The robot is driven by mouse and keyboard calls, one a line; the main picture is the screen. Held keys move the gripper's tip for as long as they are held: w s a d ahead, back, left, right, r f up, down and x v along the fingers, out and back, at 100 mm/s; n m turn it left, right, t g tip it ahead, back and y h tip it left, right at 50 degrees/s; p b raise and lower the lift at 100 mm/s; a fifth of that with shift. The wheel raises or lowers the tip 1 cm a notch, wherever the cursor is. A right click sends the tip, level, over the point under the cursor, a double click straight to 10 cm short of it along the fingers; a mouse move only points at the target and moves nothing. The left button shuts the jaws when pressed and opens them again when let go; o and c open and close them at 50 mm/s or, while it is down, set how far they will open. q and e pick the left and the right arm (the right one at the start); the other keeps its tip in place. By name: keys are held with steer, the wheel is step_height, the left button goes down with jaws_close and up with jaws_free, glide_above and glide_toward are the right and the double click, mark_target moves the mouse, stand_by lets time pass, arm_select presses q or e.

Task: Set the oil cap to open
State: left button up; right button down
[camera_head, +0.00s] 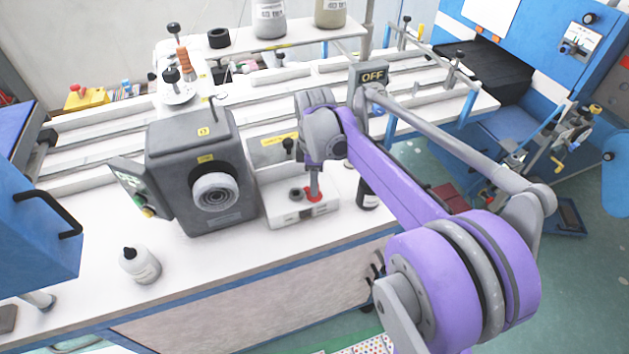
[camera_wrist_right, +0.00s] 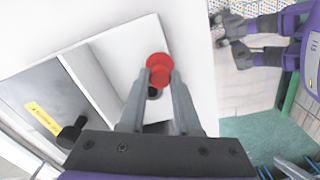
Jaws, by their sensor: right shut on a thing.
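In the right wrist view the round red cap (camera_wrist_right: 159,64) is at the fingertips. My right gripper (camera_head: 314,188) reaches down from above, and its two grey fingers (camera_wrist_right: 160,82) are closed on the cap's sides. A dark round hole or knob (camera_wrist_right: 153,93) shows just below the cap, partly hidden by the fingers. I cannot tell whether the cap is turned or lifted. My left gripper does not show in the head view.
A white bottle (camera_head: 140,265) stands at the table's front left. A dark bottle (camera_head: 367,194) stands right of the block, partly hidden by my arm. The front table strip is mostly clear.

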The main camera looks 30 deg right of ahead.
steer(key=c, duration=0.6)
jaws_free()
step_height(320, 180, up, 11)
steer(key=shift+p, duration=0.3)
steer(key=shift+f, duration=0.1)
steer(key=s+a+f+m+t, duration=0.5)
steer(key=s+a+f+m, duration=0.5)
steer(key=s+a+f, duration=0.3)
steer(key=s+f, duration=0.2)
steer(key=s, duration=0.1)
steer(key=shift+s+a+m+t, duration=0.25)
steer(key=shift+s+m+t, duration=0.05)
steer(key=shift+s+m, duration=0.1)
